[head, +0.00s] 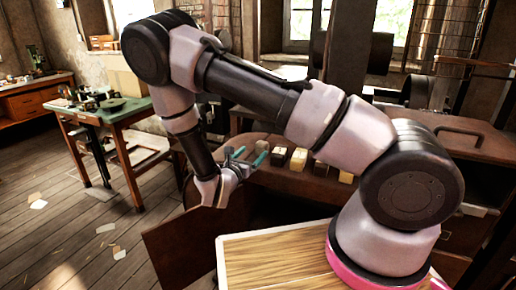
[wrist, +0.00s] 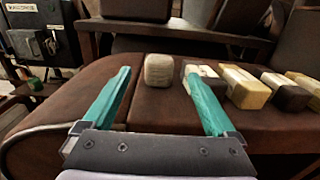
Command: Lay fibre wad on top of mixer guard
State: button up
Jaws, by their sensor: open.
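A pale beige block with rounded edges, which looks like the fibre wad (wrist: 159,70), sits on a brown surface in the wrist view. It shows ahead of my gripper (wrist: 158,76), between the two teal fingertips in the picture. The fingers are apart and hold nothing. In the head view my gripper (head: 249,154) is over the left part of the same surface; the wad is hard to make out there. The brown surface with a rounded left end (wrist: 60,108) may be the mixer guard, but I cannot tell for certain.
Several blocks, such as a yellowish one (wrist: 243,87), stand in a row to the wad's right. A dark box (wrist: 42,35) is at the upper left. A green-topped table (head: 110,112) stands apart at left. Wooden floor (head: 75,235) is open in the left foreground.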

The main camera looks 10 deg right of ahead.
jog(key=s+d+r+m+g, duration=0.6)
jog(key=r+m+g, duration=0.1)
jog(key=r+m, duration=0.15)
jog(key=s+d+r+m+g, duration=0.6)
jog(key=d+r+m+g, duration=0.1)
jog(key=m, duration=0.3)
jog(key=s+r+m+t+y, duration=0.2)
jog(key=s+r+m+y, duration=0.1)
jog(key=r, duration=0.3)
jog(key=s+a+r+m+t+y, duration=0.1)
jog(key=s+r+m+t+y, duration=0.1)
jog(key=s+r+m+y, duration=0.2)
jog(key=s+a+r+m+t+y, duration=0.1)
jog(key=r+m+y, duration=0.4)
jog(key=r, duration=0.5)
jog(key=s+m+t, duration=0.1)
jog(key=s+m, duration=0.1)
jog(key=shift+s+a+t+y, duration=0.2)
jog(key=shift+s+t+y, duration=0.1)
jog(key=shift+s, duration=0.1)
jog(key=shift+m, duration=0.25)
